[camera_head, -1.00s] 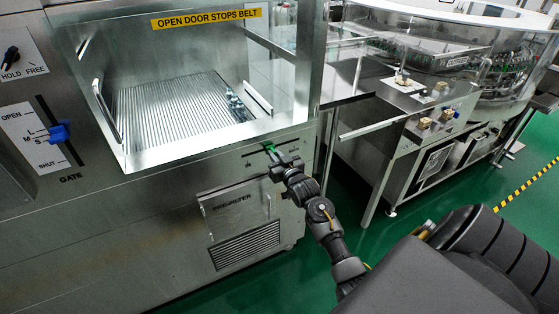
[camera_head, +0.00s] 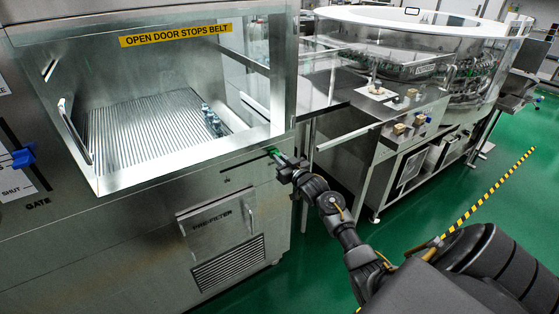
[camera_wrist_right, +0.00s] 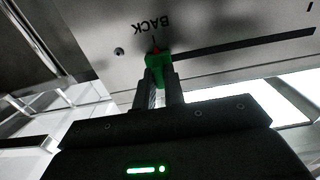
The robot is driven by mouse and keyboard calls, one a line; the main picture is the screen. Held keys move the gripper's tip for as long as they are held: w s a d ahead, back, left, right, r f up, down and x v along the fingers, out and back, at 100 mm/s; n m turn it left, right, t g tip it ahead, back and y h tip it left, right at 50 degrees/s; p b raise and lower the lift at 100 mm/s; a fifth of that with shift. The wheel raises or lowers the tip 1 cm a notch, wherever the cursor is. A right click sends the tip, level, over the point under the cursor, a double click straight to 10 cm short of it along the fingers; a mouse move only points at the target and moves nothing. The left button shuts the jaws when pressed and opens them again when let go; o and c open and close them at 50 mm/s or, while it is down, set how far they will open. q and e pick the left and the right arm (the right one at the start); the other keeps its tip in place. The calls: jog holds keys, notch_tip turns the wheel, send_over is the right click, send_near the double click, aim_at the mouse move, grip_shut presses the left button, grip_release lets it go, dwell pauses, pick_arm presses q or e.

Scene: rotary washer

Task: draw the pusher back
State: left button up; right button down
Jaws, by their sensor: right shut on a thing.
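The pusher's green handle (camera_head: 274,153) sits in a dark straight slot (camera_head: 240,164) on the front panel of the steel machine. It also shows in the right wrist view (camera_wrist_right: 156,66), at the slot's end beside the word BACK, with the slot running off to the right. My right gripper (camera_head: 282,162) is shut on the green handle; its two fingers (camera_wrist_right: 158,84) are on it in the wrist view. My left gripper is not in view.
A pre-filter panel (camera_head: 218,222) and a vent grille are below the slot. A blue gate lever (camera_head: 24,156) is at the far left. A round glass-walled machine (camera_head: 420,60) stands at the right. Green floor (camera_head: 400,232) is clear in front of it.

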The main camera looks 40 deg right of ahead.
jog(key=shift+d+r, duration=0.1)
jog(key=shift+d, duration=0.15)
jog(key=c, duration=1.5)
grip_release()
jog(key=shift+d, duration=0.1)
jog(key=shift+s, duration=0.1)
jog(key=s, duration=0.3)
jog(key=s+a, duration=0.1)
jog(key=s, duration=0.6)
jog(key=shift+s+a, duration=0.15)
jog(key=shift+s, duration=0.15)
